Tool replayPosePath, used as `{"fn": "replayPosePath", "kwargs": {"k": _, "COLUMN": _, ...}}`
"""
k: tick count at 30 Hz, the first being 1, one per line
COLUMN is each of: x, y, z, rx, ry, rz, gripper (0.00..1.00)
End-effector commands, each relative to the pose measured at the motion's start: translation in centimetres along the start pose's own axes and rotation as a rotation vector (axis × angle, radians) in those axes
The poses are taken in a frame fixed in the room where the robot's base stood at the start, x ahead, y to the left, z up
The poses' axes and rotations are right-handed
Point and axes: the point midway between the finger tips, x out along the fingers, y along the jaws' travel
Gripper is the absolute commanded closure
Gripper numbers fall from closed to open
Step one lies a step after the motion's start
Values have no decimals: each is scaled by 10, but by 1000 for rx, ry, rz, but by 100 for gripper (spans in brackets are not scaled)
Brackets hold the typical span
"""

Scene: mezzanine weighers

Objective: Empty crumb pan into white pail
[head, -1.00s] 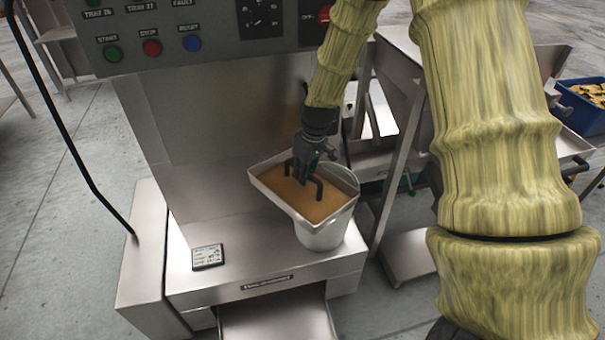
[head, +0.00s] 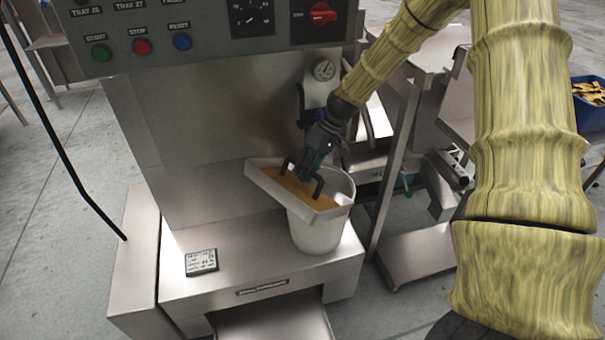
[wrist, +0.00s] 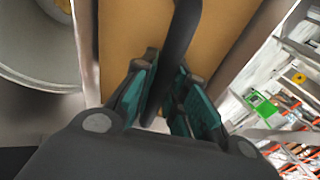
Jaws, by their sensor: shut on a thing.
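The crumb pan (head: 265,181) is a pale shallow pan with a dark bar handle and a layer of tan crumbs. It is over the white pail (head: 318,232), tilted, with its right end at the pail's mouth. The pail stands upright on the steel ledge. My gripper (head: 304,172) is shut on the pan's handle from above. In the wrist view my teal-padded fingers (wrist: 165,98) close around the dark handle, with tan crumbs (wrist: 118,50) behind it. The pail's rim (wrist: 50,82) shows at left, with something yellowish inside. Most of the pail's inside is hidden in the head view.
A steel machine with a button panel (head: 140,46) rises behind the ledge (head: 225,275). A small display (head: 201,262) lies on the ledge, left of the pail. A gauge (head: 324,69) is behind my gripper. Steel frames and a blue bin (head: 590,112) stand at right.

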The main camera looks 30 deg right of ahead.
Motion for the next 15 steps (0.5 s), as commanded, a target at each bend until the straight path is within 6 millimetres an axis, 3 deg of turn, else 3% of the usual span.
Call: {"fn": "replayPosePath", "kwargs": {"k": 15, "x": -27, "y": 23, "z": -4, "rx": 53, "ry": 2, "rz": -337, "gripper": 100}}
